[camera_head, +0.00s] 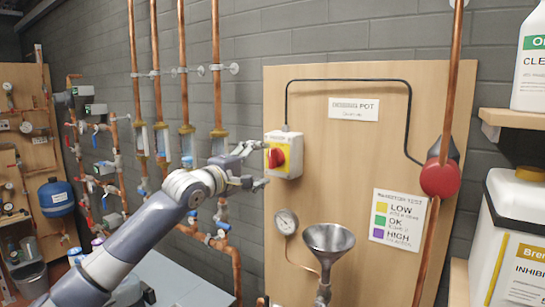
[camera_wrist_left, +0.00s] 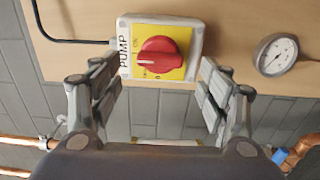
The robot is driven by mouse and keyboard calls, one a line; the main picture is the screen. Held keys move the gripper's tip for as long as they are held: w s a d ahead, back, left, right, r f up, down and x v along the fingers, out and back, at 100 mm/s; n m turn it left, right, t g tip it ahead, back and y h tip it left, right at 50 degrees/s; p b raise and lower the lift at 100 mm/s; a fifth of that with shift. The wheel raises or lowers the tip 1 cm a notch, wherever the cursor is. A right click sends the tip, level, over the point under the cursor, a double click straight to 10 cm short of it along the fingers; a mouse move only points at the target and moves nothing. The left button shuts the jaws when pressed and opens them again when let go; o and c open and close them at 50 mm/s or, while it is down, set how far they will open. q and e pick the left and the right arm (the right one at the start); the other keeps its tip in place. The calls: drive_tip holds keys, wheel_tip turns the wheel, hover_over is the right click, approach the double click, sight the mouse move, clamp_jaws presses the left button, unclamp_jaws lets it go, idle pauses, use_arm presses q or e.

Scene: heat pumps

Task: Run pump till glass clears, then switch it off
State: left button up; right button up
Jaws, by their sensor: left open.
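The pump switch (camera_head: 284,154) is a grey box with a yellow plate and a red rotary knob (camera_head: 276,158), mounted on the wooden board. In the left wrist view the red knob (camera_wrist_left: 160,54) sits on the yellow plate beside the word PUMP, its white mark pointing left. My left gripper (camera_head: 258,166) is open beside the switch; in the left wrist view its fingers (camera_wrist_left: 160,85) stand apart on both sides of the knob, with nothing between them. The red pump (camera_head: 440,177) is on the copper pipe at right. Sight glasses (camera_head: 187,147) stand on the pipes at left; their clarity cannot be told.
A pressure gauge (camera_head: 286,222) and a metal funnel (camera_head: 328,240) are below the switch. An inhibitor test chart (camera_head: 398,218) hangs to the right. White containers (camera_head: 515,240) stand on shelves at far right. Copper pipes (camera_head: 217,60) run behind my left arm.

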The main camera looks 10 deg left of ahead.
sight(270, 159)
use_arm(q)
drive_tip(key=shift+w, duration=0.2)
drive_tip(key=shift+p+x, duration=0.85)
drive_tip(key=shift+p, duration=0.15)
drive_tip(key=shift+p+x, duration=0.95)
drive_tip(key=shift+x, duration=0.1)
drive_tip(key=shift+w+d, duration=0.15)
drive_tip(key=shift+w, duration=0.15)
drive_tip(key=shift+c, duration=0.6)
